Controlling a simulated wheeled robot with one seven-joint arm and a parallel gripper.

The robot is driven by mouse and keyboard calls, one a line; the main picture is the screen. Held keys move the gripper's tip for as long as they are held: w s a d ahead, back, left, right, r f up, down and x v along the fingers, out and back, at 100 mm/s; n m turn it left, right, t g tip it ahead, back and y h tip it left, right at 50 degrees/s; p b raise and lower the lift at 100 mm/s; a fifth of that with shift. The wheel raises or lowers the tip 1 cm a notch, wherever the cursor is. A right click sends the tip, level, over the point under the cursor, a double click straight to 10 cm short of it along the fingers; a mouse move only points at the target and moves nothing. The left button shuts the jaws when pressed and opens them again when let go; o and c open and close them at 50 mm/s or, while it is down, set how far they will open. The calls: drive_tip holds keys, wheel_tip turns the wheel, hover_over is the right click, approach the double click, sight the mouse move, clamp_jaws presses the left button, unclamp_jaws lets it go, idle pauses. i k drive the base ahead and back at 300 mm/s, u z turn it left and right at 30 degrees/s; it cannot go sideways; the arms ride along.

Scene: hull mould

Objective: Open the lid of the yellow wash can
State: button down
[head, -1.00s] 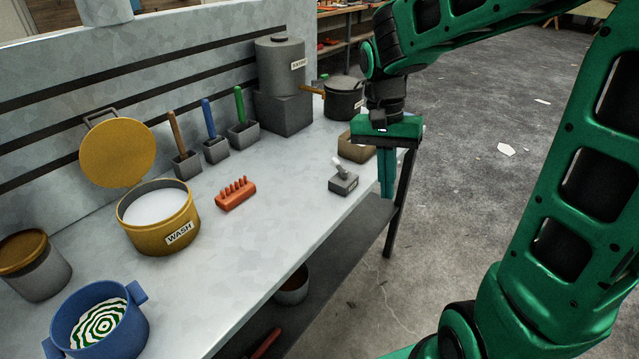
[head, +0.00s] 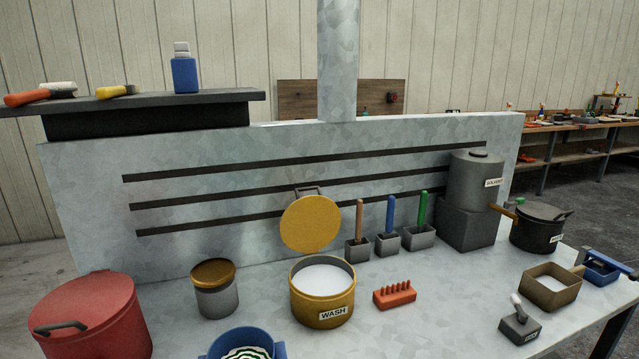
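The yellow wash can (head: 322,309) stands on the metal bench, with a WASH label on its front and pale liquid inside. Its round yellow lid (head: 310,224) is open, tipped up behind the can's rim, with a grey loop handle at the top. The can's mouth is uncovered. My gripper does not show in the head view now, so its finger state is hidden.
A red lidded bin (head: 92,318), a grey can with a brown top (head: 216,298) and a blue pot (head: 240,341) are left of the wash can. An orange rack (head: 394,295) and upright-handled tools in grey holders (head: 418,238) are right. A solvent tank (head: 474,184) stands farther right.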

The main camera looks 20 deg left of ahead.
sight(309, 225)
drive_tip(key=k, duration=1.05)
drive_tip(key=u, duration=0.65)
drive_tip(key=i, duration=0.95)
